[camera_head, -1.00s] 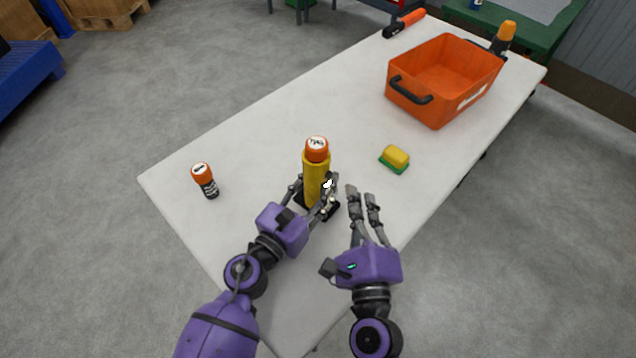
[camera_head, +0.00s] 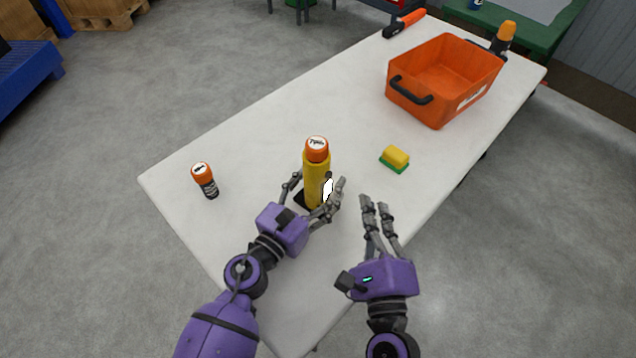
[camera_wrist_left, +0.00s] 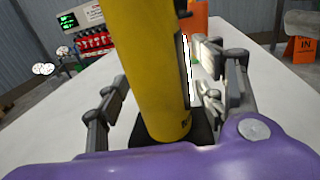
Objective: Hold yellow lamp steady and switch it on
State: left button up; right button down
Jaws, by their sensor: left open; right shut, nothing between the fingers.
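The yellow lamp (camera_head: 315,172) stands upright on the table, with an orange cap and a dark base (camera_head: 301,200). It also fills the middle of the left wrist view (camera_wrist_left: 150,70). A bright white strip (camera_head: 328,189) shows on its right side, and the left wrist view shows it as a narrow white line (camera_wrist_left: 187,70). My left gripper (camera_head: 317,185) is open, with its fingers on both sides of the lamp's body. My right gripper (camera_head: 375,204) is shut and empty, to the right of the lamp and apart from it, near the table's edge.
A yellow-green sponge (camera_head: 395,158) lies to the right. An orange bin (camera_head: 435,85), an orange-black tool (camera_head: 404,23) and an orange-topped bottle (camera_head: 503,38) are farther back.

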pick_arm(q)
jog(key=v, duration=1.2)
